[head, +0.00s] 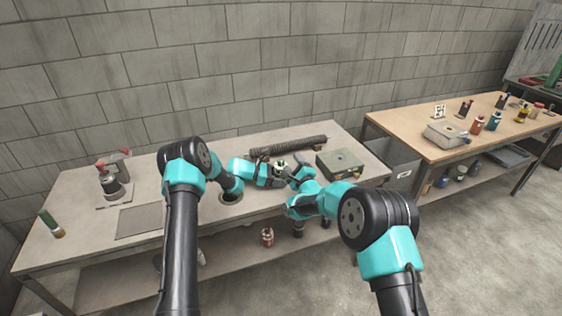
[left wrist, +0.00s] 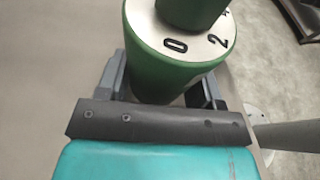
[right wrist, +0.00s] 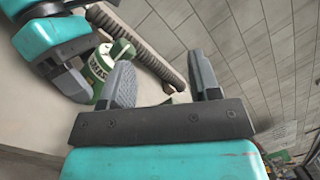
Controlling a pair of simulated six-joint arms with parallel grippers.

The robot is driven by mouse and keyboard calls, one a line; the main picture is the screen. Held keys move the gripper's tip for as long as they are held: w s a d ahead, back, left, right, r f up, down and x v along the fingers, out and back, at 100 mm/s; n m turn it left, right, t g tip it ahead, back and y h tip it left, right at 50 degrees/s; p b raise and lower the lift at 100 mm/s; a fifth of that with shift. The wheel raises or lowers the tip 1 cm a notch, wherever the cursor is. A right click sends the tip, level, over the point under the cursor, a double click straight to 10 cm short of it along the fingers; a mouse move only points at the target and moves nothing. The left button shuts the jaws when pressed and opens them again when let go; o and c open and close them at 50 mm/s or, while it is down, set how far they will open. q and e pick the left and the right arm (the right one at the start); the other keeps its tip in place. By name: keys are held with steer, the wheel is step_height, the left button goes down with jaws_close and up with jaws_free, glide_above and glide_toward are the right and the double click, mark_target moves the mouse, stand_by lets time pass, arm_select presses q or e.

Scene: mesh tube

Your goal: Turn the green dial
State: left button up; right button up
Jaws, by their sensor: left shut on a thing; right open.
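A green cylinder (left wrist: 158,72) with a white face numbered 0 and 2 fills the top of the left wrist view. A smaller green dial (left wrist: 192,10) stands on that face. My left gripper (left wrist: 160,88) is shut on the green cylinder's body, below the face. In the right wrist view, the cylinder (right wrist: 98,68) shows lettering and is partly hidden by my left gripper. My right gripper (right wrist: 163,80) is open and empty, close beside the cylinder and apart from it. In the head view, my right gripper (head: 300,168) is near the small, partly hidden cylinder (head: 281,164).
A dark ribbed tube (head: 290,146) lies behind the grippers on the workbench (head: 85,200). A green-grey box (head: 340,164) stands close to the right. A red-and-grey tool (head: 113,180) stands at the left; a wooden table (head: 410,130) is at the right.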

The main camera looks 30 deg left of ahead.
mark_target(282, 162)
steer(key=s+f+m+t+h, duration=0.2)
steer(key=s+m+h, duration=0.3)
steer(key=m, duration=1)
steer(key=shift+s+a+f+t, duration=0.2)
steer(key=shift+s+f+t, duration=0.2)
steer(key=shift+s+f, duration=0.2)
steer(key=shift+w, duration=0.15)
steer(key=shift+x, duration=5.9)
steer(key=c, duration=0.9)
steer(key=shift+c, duration=0.2)
steer(key=shift+n+g+y, duration=0.8)
steer(key=shift+y, duration=0.1)
